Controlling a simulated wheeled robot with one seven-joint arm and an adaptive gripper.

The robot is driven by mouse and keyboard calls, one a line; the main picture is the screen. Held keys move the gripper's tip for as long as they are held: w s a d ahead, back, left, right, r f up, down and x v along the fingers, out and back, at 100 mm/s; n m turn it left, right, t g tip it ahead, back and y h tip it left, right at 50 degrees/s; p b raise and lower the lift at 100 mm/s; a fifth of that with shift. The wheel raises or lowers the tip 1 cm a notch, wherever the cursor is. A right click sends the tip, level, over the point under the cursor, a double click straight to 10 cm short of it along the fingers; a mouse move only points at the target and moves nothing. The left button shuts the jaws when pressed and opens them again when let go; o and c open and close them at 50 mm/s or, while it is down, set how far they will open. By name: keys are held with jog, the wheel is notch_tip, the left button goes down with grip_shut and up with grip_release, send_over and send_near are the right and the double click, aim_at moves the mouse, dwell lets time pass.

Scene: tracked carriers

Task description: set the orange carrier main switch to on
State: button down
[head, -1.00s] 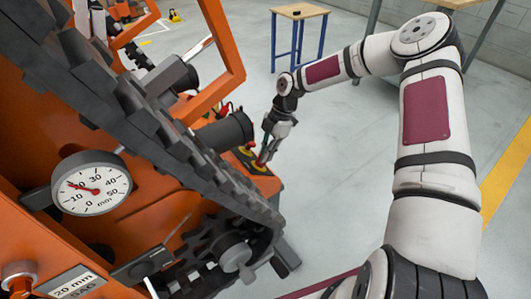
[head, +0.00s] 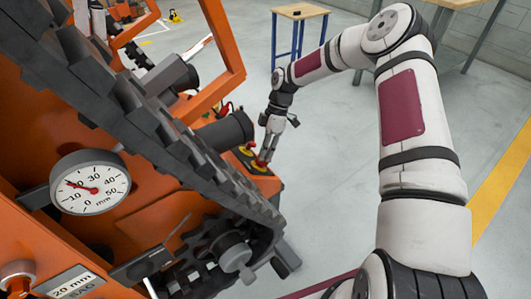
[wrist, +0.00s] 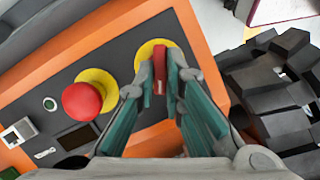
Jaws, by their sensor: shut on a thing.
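The orange carrier (head: 225,75) stands at the left with its tracks towards me. Its dark control panel (wrist: 115,65) has a red switch handle (wrist: 160,76) on a yellow disc (wrist: 145,55). My gripper (wrist: 161,84) is shut on this handle, one finger on each side. In the wrist view the handle lies nearly upright in the picture, and the fingers hide part of it and the disc. In the head view my gripper (head: 265,158) reaches down to the panel at the carrier's far corner, with a little red showing at the fingertips.
A red mushroom button (wrist: 82,102) on a yellow disc sits left of the handle. A black track (wrist: 275,85) lies close on the right. A dial gauge (head: 90,185) is on the carrier's near side.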

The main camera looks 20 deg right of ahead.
jog(key=m, duration=0.2)
jog(key=m+g+b, duration=0.1)
jog(key=m, duration=0.1)
jog(key=m+b, duration=0.1)
jog(key=m, duration=0.1)
jog(key=shift+w+f+g+y, duration=0.15)
jog(key=shift+w+g+y, duration=0.15)
jog(key=shift+g+y, duration=0.1)
jog(key=m+g+y+b, duration=0.1)
jog(key=m, duration=0.4)
jog(key=shift+d+f+m, duration=0.1)
jog(key=shift+d+m, duration=0.05)
jog(key=shift+m, duration=0.25)
jog(key=c, duration=1.7)
grip_release()
jog(key=shift+v, duration=6)
jog(key=shift+d, duration=0.15)
